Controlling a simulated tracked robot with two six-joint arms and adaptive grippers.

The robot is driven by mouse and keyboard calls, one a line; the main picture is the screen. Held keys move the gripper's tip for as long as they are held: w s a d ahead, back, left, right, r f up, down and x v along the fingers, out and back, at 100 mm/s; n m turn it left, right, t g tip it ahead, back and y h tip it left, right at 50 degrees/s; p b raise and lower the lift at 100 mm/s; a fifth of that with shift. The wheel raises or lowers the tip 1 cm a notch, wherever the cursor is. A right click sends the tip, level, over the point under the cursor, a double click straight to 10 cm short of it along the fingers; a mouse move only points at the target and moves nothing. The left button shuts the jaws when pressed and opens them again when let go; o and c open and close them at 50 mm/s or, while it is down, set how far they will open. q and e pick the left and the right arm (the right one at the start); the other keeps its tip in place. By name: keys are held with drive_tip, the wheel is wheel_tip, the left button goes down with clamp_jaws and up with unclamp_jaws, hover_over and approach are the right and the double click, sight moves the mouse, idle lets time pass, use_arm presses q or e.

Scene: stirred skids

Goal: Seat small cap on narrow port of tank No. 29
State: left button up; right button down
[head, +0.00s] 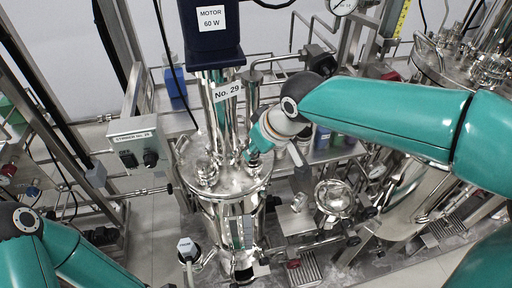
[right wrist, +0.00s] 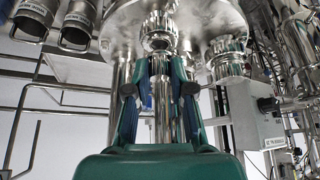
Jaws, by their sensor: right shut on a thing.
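Tank No. 29 stands in the middle of the head view, with its shiny round lid (head: 232,184) below the motor (head: 210,30) and bright metal columns. My right gripper (head: 251,156) reaches in from the right, low over the right side of the lid. In the right wrist view its two fingers (right wrist: 158,66) are close together, shut on a small shiny metal piece (right wrist: 157,42), which looks like the small cap. This piece is against or very near the lid (right wrist: 185,18). I cannot tell whether it touches the narrow port, which is hidden. My left gripper is not in view.
A wider metal fitting (right wrist: 226,56) stands on the lid beside the gripper. The stirrer box (head: 140,148) is left of the tank. Pipes and a round metal bowl-like fitting (head: 335,198) are to the right. A second tank (head: 470,65) stands at the far right.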

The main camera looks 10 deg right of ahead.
drive_tip(key=shift+f+b, duration=0.65)
drive_tip(key=shift+f, duration=0.1)
idle(0.4)
idle(0.4)
drive_tip(key=c, duration=0.6)
unclamp_jaws()
idle(0.5)
drive_tip(key=shift+r+p, duration=3.15)
drive_tip(key=shift+r, duration=0.9)
drive_tip(key=shift+f, duration=0.1)
